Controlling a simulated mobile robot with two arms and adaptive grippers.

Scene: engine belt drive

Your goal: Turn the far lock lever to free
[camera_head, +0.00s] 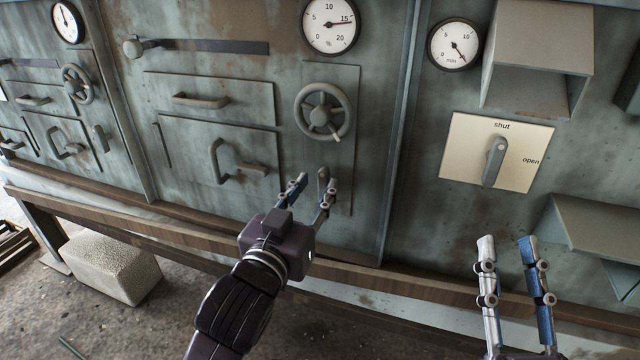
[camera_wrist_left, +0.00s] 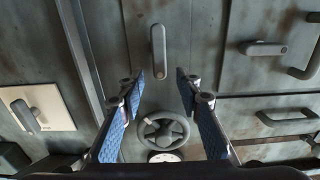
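A small grey lever (camera_head: 323,180) sits on the narrow plate below a handwheel, partly behind my left gripper; no label shows on it. In the left wrist view this lever (camera_wrist_left: 158,50) lies lengthwise in the picture, just beyond the gap between the fingertips. My left gripper (camera_head: 309,188) is open in front of the plate, with nothing between its fingers; its fingers (camera_wrist_left: 160,85) also show apart in the wrist view. A similar lever (camera_head: 101,138) is on the farther panel at left. My right gripper (camera_head: 507,243) is open and empty at lower right.
The handwheel (camera_head: 323,111) is above the nearer lever. A bent door handle (camera_head: 232,165) is to its left. A shut/open plate (camera_head: 530,140) with a grey handle (camera_head: 495,160) is at right. A wooden rail (camera_head: 210,233) runs below the panels.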

